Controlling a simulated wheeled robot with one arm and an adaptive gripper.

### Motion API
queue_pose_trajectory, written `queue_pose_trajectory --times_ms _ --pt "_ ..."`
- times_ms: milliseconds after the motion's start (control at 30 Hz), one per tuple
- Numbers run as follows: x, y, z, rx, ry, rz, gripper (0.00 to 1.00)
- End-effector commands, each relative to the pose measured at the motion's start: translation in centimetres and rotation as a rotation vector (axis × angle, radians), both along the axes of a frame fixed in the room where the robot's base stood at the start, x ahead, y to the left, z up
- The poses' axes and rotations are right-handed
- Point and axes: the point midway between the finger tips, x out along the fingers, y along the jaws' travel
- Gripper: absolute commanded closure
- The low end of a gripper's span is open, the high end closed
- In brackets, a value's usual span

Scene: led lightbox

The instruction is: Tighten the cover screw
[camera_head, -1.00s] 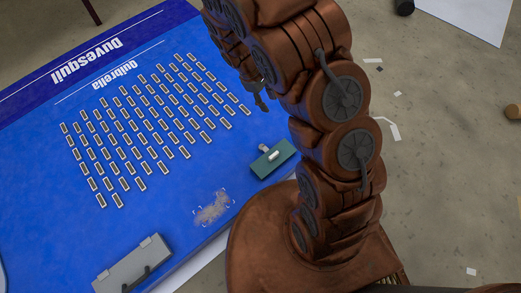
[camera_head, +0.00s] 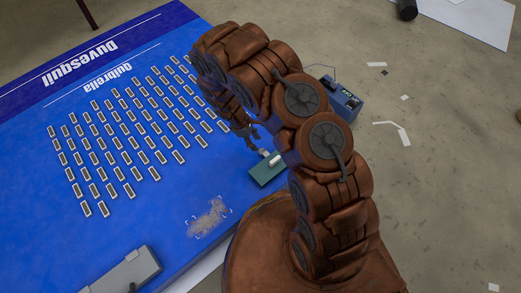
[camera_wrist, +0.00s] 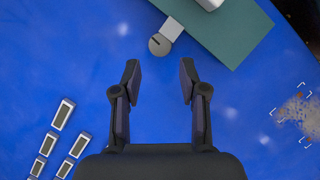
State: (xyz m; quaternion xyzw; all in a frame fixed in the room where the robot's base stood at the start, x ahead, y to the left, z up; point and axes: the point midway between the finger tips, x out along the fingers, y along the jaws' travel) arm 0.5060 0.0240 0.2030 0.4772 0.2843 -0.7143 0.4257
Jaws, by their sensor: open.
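A round grey disc with a dark slot, which looks like the cover screw (camera_wrist: 159,45), sits at the end of a light grey tab (camera_wrist: 172,29) on the edge of a green block (camera_wrist: 235,42). In the head view the green block (camera_head: 263,175) lies near the blue panel's right edge, with a white piece (camera_head: 275,159) on top. My gripper (camera_wrist: 160,78) is open and empty in the wrist view, its fingertips short of the disc, which lies ahead between their lines. In the head view my gripper (camera_head: 254,140) hangs just beyond the block.
Rows of small LED modules (camera_head: 133,140) cover the blue panel (camera_head: 110,225). A greyish smudge in corner marks (camera_head: 208,217) lies near the front edge. A grey box (camera_head: 125,277) sits at lower left. A blue device with a display (camera_head: 340,98) stands right of the panel.

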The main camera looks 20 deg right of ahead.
Motion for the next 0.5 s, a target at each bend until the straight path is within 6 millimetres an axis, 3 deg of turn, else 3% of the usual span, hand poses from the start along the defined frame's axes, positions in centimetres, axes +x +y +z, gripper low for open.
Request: queue_pose_trajectory --times_ms 300,500 --pt "-0.9 -1.6 -4.6 0.0 0.002 -0.003 0.57" --pt "-1.2 -2.1 -5.8 0.0 0.002 -0.002 0.57"
